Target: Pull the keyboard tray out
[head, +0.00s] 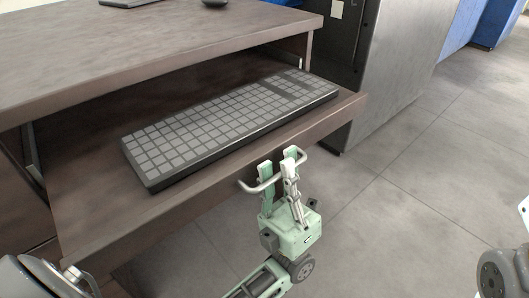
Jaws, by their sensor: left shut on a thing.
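The dark brown keyboard tray (82,205) is slid out from under the desk top, and a stretch of it shows in front of the desk. A dark keyboard with grey keys (230,117) lies on it. A light, curved bar handle (250,187) sits at the tray's front edge, right of the middle. My green left gripper (278,166) is at this handle, shut on it, with its fingers on the middle of the bar. The fingers hide part of the handle. My right gripper is not in view.
The desk top (130,45) overhangs the tray's back. A grey cabinet (395,65) stands to the right, close behind the tray's right corner. The tiled floor (420,210) in front and to the right is clear.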

